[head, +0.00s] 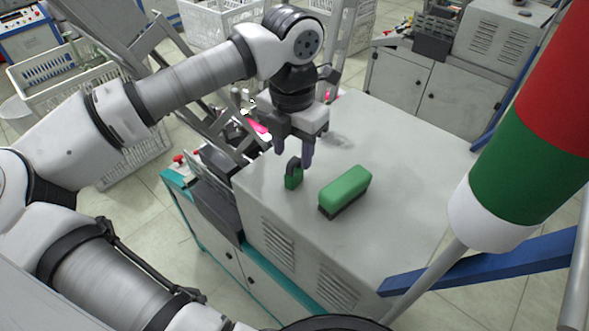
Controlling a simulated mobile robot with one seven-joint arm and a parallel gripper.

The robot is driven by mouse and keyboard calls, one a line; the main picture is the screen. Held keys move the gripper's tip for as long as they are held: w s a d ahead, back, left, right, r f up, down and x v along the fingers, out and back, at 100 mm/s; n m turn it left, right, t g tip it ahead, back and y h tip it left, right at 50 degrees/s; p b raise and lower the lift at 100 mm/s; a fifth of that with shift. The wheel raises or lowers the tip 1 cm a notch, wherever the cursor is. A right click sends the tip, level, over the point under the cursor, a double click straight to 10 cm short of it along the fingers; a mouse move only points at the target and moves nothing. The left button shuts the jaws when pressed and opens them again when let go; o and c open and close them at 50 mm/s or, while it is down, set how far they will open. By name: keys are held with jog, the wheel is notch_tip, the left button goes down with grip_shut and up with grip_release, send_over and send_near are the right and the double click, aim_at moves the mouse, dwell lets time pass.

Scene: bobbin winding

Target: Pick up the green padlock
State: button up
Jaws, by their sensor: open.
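The green padlock (291,177), with a dark shackle, stands upright on the grey top of a machine cabinet (408,210), near its left edge. My gripper (293,156) points down over the cabinet top, open, with its two fingers apart. The fingers are just above and behind the padlock in the head view. I cannot tell whether either finger touches the padlock or how much height separates them.
A green brush (346,188) with dark bristles lies just right of the padlock. A red, green and white post (495,180) stands at the right front, beside a blue bar (500,260). The right part of the cabinet top is clear.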

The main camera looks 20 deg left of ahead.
aim_at(294, 160)
jog(key=shift+w+f+p, duration=0.15)
jog(key=shift+f+p, duration=1.2)
jog(key=shift+f, duration=1.5)
jog(key=c, duration=1)
jog(key=shift+r, duration=0.15)
